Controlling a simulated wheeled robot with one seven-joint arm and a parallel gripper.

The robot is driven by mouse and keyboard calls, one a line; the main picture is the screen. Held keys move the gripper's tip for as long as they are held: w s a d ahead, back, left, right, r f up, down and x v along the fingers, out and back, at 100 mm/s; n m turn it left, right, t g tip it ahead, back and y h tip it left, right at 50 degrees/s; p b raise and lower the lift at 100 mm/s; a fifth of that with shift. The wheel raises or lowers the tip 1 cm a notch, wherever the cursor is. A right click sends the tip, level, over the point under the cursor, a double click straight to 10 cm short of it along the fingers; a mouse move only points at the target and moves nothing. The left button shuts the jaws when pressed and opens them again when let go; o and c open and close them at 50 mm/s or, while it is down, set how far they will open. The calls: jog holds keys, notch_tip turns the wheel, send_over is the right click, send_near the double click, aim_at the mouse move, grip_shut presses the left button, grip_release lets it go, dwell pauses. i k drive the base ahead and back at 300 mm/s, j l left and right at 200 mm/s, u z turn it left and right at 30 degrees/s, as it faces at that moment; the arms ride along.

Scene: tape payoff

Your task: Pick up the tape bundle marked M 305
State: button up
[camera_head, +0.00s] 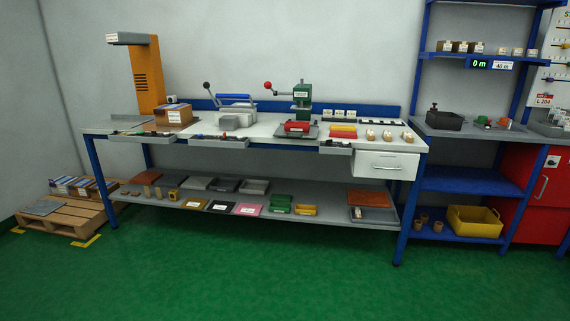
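No label reading M 305 is legible at this distance, so I cannot tell which thing is that tape bundle. Several small tan pieces with white labels (371,135) lie at the right end of the workbench top (270,127), and white-labelled pieces (340,113) stand behind them. Brown blocks with white labels (461,46) stand on the upper blue shelf at right, with smaller pale labelled pieces (517,52) beside them. Their labels are too small to read. My gripper is not in view.
The bench has a green press (301,97), a red labelled item (297,127) and a drawer (384,164). Its lower shelf (330,213) holds trays and bins. A yellow bin (474,221) sits at right, a pallet (75,217) at left. The green floor (250,275) in front is clear.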

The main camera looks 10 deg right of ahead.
aim_at(408, 138)
jog(key=i, duration=2)
jog(key=i+z, duration=0.25)
jog(key=i, duration=0.15)
jog(key=i+j+z, duration=0.25)
jog(key=i, duration=0.15)
jog(key=i+j+z, duration=0.25)
jog(key=i, duration=0.15)
jog(key=l+z, duration=0.15)
jog(key=z, duration=0.15)
